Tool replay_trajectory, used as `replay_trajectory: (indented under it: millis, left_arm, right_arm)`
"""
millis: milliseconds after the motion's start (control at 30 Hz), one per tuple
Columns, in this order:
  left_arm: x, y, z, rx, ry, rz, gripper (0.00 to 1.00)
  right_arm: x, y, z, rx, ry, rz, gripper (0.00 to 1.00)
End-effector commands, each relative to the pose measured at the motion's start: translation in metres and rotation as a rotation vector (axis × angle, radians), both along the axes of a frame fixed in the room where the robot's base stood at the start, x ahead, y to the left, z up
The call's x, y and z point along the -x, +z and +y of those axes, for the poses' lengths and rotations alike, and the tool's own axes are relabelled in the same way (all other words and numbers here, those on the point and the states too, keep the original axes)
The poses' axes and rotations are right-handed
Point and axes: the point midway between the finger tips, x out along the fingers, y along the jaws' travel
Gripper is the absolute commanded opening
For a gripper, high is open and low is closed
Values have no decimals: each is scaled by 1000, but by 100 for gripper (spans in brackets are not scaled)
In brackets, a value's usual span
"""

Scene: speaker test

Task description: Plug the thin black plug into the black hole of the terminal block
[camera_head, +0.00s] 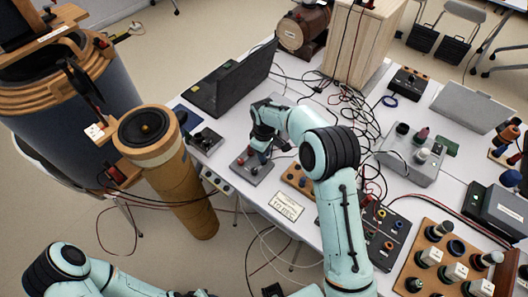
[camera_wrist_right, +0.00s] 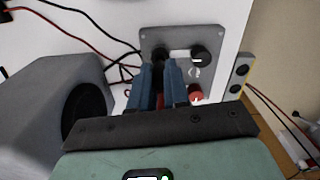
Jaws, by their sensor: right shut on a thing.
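The grey terminal block (camera_head: 258,174) lies near the table's front edge in the head view. In the wrist view its grey face (camera_wrist_right: 213,37) carries a black knob-like terminal (camera_wrist_right: 201,57) and a red one (camera_wrist_right: 195,92). My right gripper (camera_head: 262,149) is over the block; its blue fingers (camera_wrist_right: 165,70) reach onto the block's face. They are shut on a thin dark thing, seemingly the black plug (camera_wrist_right: 158,72), mostly hidden between them. The black hole is hidden by the fingers, so I cannot tell whether the plug is in it. Of my left arm only links show at the bottom edge; its fingers are out of sight.
A laptop (camera_head: 232,84) stands behind the block, and a small black-knobbed box (camera_head: 206,140) at its left. Loose cables (camera_head: 345,105) tangle behind my right arm. A wooden cylinder speaker (camera_head: 165,165) stands left of the table. A wooden terminal board (camera_head: 298,180) lies to the right.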

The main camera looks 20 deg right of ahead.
Motion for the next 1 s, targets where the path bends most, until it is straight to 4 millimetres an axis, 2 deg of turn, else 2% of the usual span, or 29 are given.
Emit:
replay_trajectory:
  millis: [733, 767, 833, 1000]
  left_arm:
    - [4, -6, 0, 0, 0, 4, 43]
    - [4, -6, 0, 0, 0, 4, 43]
    - [3, -6, 0, 0, 0, 3, 43]
    - [3, -6, 0, 0, 0, 3, 43]
  right_arm:
    - [0, -14, 0, 0, 0, 0, 0]
    - [0, -14, 0, -1, 0, -1, 22]
    - [0, -13, 0, -1, 0, -1, 45]
    - [0, -13, 0, 0, 0, 0, 46]
